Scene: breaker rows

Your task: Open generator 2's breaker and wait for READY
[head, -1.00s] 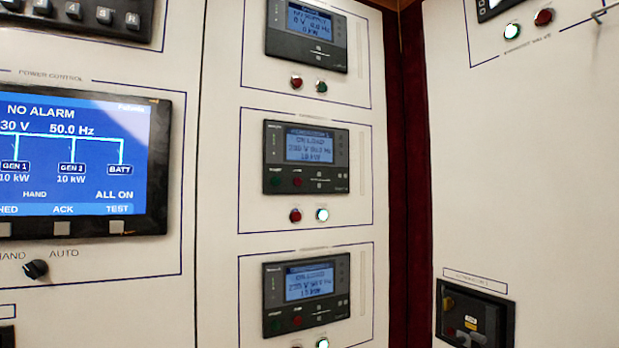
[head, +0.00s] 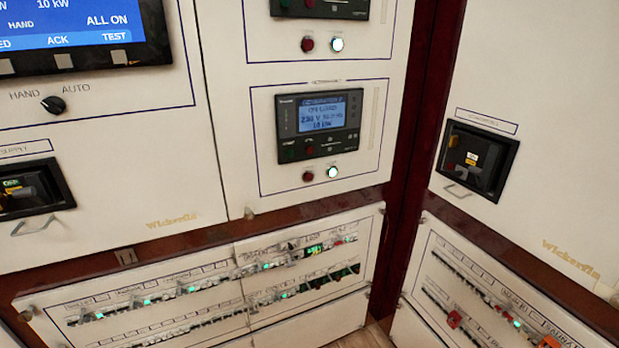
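A breaker in a black recess (head: 476,160) is on the right-hand panel, with a yellow tag and a handle below; its label is too blurred to read. A second recessed breaker (head: 32,188) sits at the left edge, under a label ending in "SUPPLY". Neither of my grippers is in view.
A blue screen (head: 75,25) shows "ALL ON" and "HAND" at top left, above a HAND/AUTO knob (head: 53,105). Rows of small breakers (head: 190,288) run along the lower panel, and more (head: 500,310) at lower right. A dark red post (head: 415,130) separates the panels.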

